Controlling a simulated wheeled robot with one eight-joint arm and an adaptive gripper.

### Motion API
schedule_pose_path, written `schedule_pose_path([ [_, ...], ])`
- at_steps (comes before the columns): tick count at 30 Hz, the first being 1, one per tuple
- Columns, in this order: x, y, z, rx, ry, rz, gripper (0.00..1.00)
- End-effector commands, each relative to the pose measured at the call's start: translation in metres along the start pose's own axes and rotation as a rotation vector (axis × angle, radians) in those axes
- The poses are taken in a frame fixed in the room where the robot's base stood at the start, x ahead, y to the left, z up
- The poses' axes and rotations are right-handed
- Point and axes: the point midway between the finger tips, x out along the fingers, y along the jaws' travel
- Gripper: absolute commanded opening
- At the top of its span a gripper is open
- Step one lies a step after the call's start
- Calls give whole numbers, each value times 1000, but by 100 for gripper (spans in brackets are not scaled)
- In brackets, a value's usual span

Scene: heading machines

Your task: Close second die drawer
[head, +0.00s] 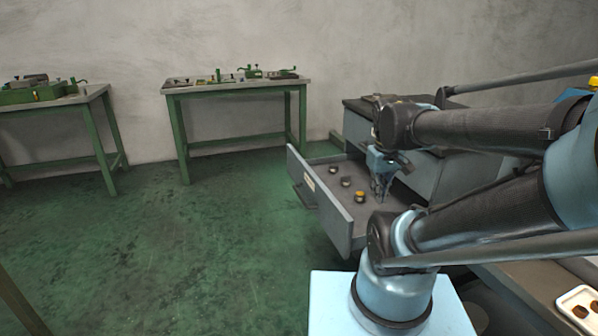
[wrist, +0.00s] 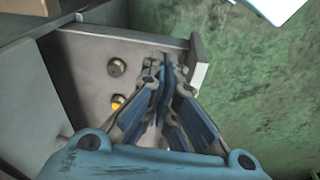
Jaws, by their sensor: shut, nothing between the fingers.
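A grey die drawer (head: 330,205) is pulled out from a grey cabinet (head: 405,172) in the head view. Several small round dies lie in it, one of them (head: 360,197) yellow. The drawer's floor (wrist: 88,68) and two dies also show in the wrist view. My gripper (head: 382,198) is shut and empty. It is over the open drawer in the head view, on the side nearer me. In the wrist view its fingertips (wrist: 165,65) appear over the drawer near its front panel (wrist: 198,62). Whether they touch it, I cannot tell. My arm hides part of the cabinet.
A green-legged workbench (head: 236,90) with green tools stands against the back wall, and another bench (head: 55,98) stands at the left. The green floor (head: 210,250) before the drawer is clear. A bench top with a white tray (head: 580,306) is at the lower right.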

Motion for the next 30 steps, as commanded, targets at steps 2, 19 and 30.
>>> schedule_pose_path([
  [2,-8,0,-16,-67,-10,6,0],
  [19,-39,-17,-129,-547,-89,49,0],
  [30,-40,-49,-207,-852,-143,74,0],
])
